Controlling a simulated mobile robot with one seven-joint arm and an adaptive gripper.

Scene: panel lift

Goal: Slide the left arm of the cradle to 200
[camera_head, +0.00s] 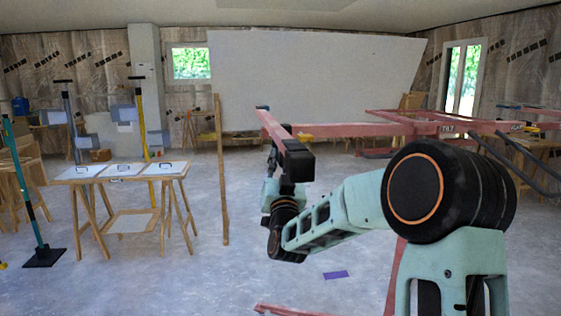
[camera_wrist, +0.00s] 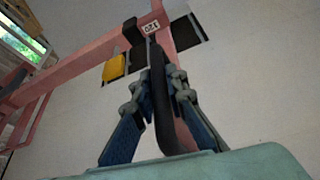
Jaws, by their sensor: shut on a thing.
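The red steel cradle (camera_head: 350,130) of the panel lift is at the centre right in the head view. Its left arm (camera_head: 290,143) reaches out with its end towards me. My gripper (camera_head: 293,165) is at that end, partly hidden by my own wrist. In the wrist view my gripper (camera_wrist: 157,90) has its blue fingers shut on a black upright handle (camera_wrist: 158,110) at the arm. A white label (camera_wrist: 150,27) on the red bar seems to read 120, beside a black collar (camera_wrist: 131,31). A yellow piece (camera_wrist: 114,67) is left of the fingers.
A wooden table (camera_head: 120,170) with white sheets stands at the left, near a wooden post (camera_head: 221,170). A purple piece (camera_head: 336,275) lies on the floor. The floor between is mostly clear.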

